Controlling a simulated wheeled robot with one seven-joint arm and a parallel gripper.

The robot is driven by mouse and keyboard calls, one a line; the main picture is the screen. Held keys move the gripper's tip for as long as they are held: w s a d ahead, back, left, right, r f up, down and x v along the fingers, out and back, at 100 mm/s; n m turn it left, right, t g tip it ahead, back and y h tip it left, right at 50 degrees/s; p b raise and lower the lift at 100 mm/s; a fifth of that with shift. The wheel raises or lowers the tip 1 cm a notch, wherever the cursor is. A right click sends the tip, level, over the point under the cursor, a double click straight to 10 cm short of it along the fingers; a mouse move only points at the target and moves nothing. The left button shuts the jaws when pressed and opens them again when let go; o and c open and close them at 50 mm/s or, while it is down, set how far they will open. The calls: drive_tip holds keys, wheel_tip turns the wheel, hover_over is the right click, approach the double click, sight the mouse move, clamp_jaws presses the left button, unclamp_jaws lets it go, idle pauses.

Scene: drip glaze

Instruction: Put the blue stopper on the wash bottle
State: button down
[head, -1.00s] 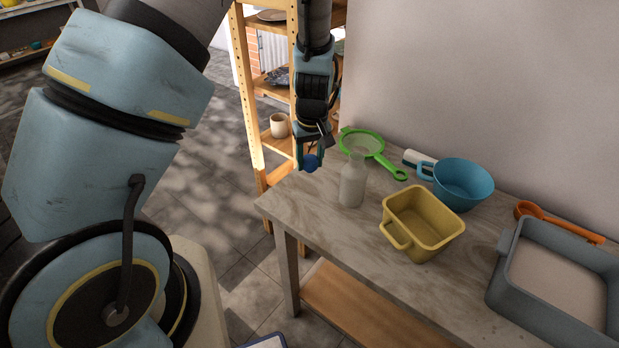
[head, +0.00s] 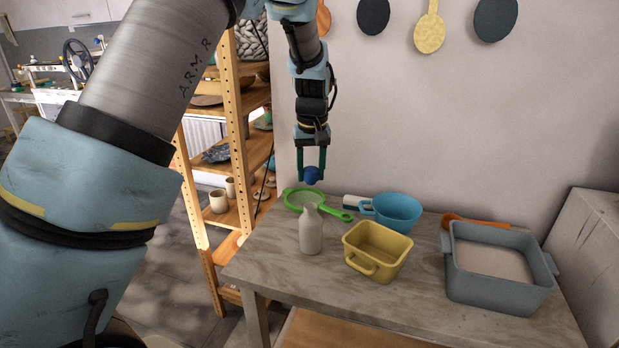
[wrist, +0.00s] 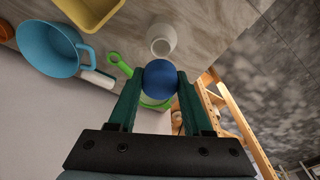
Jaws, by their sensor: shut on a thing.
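The blue stopper (head: 311,175) is a round blue ball-like piece between the fingertips of my gripper (head: 312,168), which is shut on it. In the wrist view the stopper (wrist: 160,83) sits between the two green fingers of my gripper (wrist: 160,90). The wash bottle (head: 311,232) is pale, with a narrower neck, and stands upright on the table. In the head view the stopper is above the bottle's top, clearly apart from it. In the wrist view the bottle (wrist: 161,40) shows just beyond the stopper, with its mouth visible.
On the table (head: 285,280), a green strainer (head: 340,214) lies behind the bottle. A yellow tub (head: 376,250) stands right of it, with a blue handled bowl (head: 396,210) behind. A grey basin (head: 500,293) and orange spoon (head: 470,219) are farther right. A wooden shelf (head: 230,130) stands left.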

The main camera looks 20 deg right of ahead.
drive_tip(key=shift+f+b, duration=1.65)
drive_tip(key=shift+f, duration=1.5)
drive_tip(key=shift+f, duration=0.7)
